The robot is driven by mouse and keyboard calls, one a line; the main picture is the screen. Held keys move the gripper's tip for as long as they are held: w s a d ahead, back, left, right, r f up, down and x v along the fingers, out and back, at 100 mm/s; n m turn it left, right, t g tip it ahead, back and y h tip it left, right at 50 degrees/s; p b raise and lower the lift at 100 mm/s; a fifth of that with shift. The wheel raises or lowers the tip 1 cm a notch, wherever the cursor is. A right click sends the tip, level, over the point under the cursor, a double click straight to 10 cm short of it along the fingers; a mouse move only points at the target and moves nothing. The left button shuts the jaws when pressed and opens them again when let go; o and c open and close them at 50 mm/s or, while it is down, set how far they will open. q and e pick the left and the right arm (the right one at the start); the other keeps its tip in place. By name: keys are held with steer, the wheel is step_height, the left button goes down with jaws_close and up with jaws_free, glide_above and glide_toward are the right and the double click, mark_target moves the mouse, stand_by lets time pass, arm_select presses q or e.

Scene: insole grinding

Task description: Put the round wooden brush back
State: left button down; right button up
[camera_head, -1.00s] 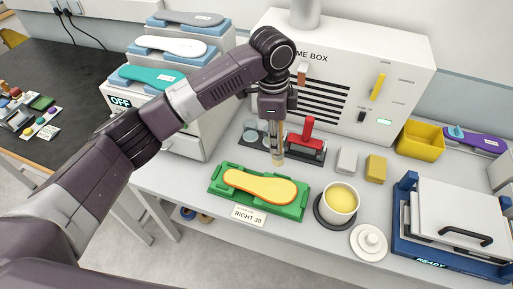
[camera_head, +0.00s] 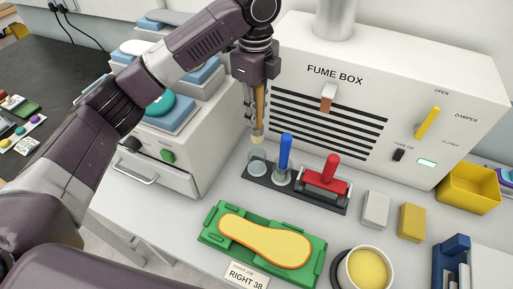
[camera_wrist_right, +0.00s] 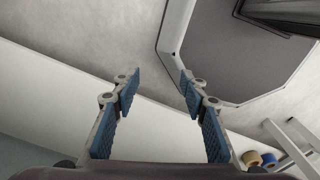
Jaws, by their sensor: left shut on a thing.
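My left gripper (camera_head: 254,92) is shut on the round wooden brush (camera_head: 260,104), which hangs upright with its pale tip (camera_head: 257,139) down. The tip is just above or beside the leftmost round cup (camera_head: 257,164) of the dark tool holder (camera_head: 312,198); I cannot tell whether it touches. That cup looks empty. A blue-handled tool (camera_head: 285,152) stands in the cup beside it. My right gripper (camera_wrist_right: 156,92) shows only in the right wrist view, with its blue-padded fingers apart and nothing between them.
A red-handled roller (camera_head: 327,172) sits at the holder's right end. The fume box (camera_head: 430,75) stands behind. A yellow-orange insole (camera_head: 264,242) lies on a green fixture (camera_head: 214,221) in front. Two blocks and a cup of yellow material (camera_head: 367,268) are to the right.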

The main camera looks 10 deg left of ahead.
mark_target(255, 135)
arm_select(q)
steer(key=f+p, duration=0.1)
steer(key=f, duration=0.3)
steer(key=f+p, duration=0.1)
steer(key=f, duration=0.3)
steer(key=shift+w+a+f, duration=0.1)
steer(key=shift+w+f, duration=0.1)
steer(key=shift+f, duration=0.15)
step_height(255, 135, down, 5)
steer(key=shift+r+p, duration=0.2)
steer(key=shift+p, duration=0.3)
arm_select(e)
steer(key=r, duration=0.1)
steer(key=w+r, duration=0.2)
steer(key=shift+d+r, duration=0.1)
steer(key=shift+r, duration=0.25)
arm_select(q)
steer(key=shift+f, duration=0.1)
arm_select(e)
steer(key=shift+w, duration=0.1)
arm_select(q)
steer(key=c, duration=1.8)
jaws_free()
steer(key=shift+c, duration=0.2)
steer(key=shift+o, duration=0.4)
arm_select(e)
steer(key=shift+w, duration=0.2)
